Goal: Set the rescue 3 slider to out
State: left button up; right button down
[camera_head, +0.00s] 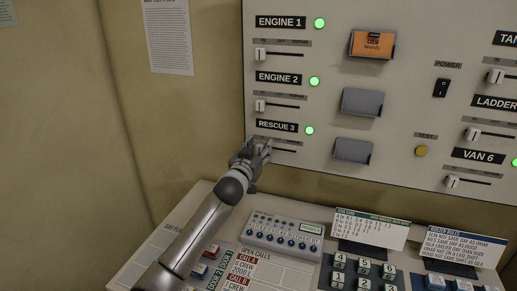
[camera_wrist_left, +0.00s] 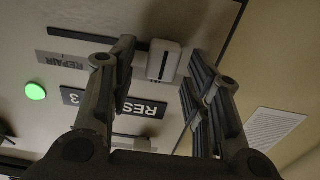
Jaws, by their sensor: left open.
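The RESCUE 3 label (camera_head: 277,126) is on the wall panel, with its slider slot (camera_head: 285,150) below it. My left gripper (camera_head: 256,147) is at the slot's left end and hides the knob in the head view. In the left wrist view, which is turned over, the pale slider knob (camera_wrist_left: 163,60) lies between the open fingers of my left gripper (camera_wrist_left: 160,66). The knob is at the slot end away from the REPAIR marking (camera_wrist_left: 62,60). I cannot tell whether a finger touches it. My right gripper is not in view.
The RESCUE 3 lamp (camera_head: 309,130) is lit green. The ENGINE 2 slider (camera_head: 261,105) is just above, and a grey card holder (camera_head: 352,151) is to the right. A desk console (camera_head: 284,236) with buttons stands below.

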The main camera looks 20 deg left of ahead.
pick_arm(q)
grip_shut()
jog(key=shift+d+b, duration=0.8)
jog(key=shift+d, duration=1.8)
jog(key=shift+a, duration=0.1)
grip_release()
jog(key=shift+s, duration=0.15)
send_near(277, 145)
jog(key=s, duration=0.5)
jog(key=shift+s, duration=0.4)
